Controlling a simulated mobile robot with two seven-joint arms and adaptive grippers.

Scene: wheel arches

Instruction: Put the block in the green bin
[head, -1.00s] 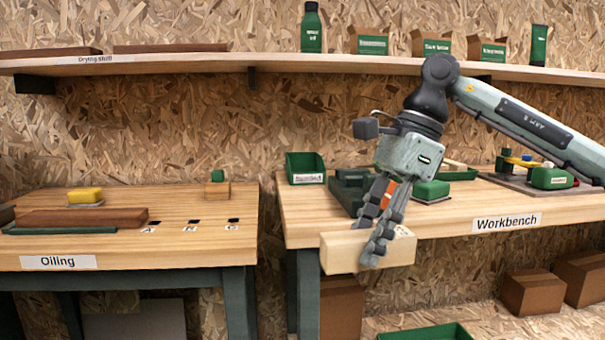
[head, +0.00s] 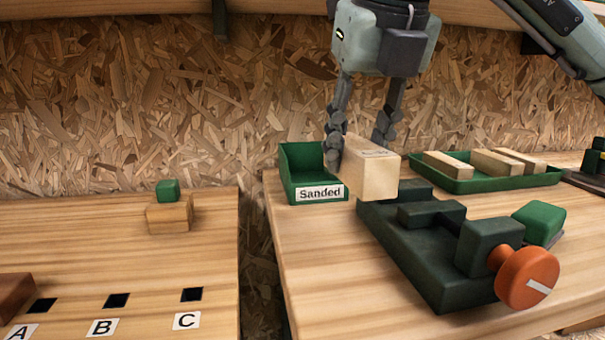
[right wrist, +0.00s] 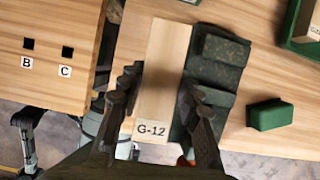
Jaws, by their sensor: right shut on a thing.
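The pale wooden block (head: 370,178) is between the fingers of my right gripper (head: 358,155), which is shut on it. In the right wrist view the block (right wrist: 166,70) carries a G-12 label, with a finger of the gripper (right wrist: 160,88) on each side. The green bin (head: 303,185), labelled Sanded, stands at the workbench's left end. The block is just right of the bin in the head view and partly overlaps the vise behind it. The bin's visible inside looks empty. My left gripper is not in view.
A dark green vise (head: 430,255) with an orange knob (head: 527,277) sits right of the bin. A green tray (head: 510,181) holds several blocks. A green sanding block (head: 540,221) lies nearby. A gap separates the workbench (head: 310,270) from the oiling table (head: 90,250).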

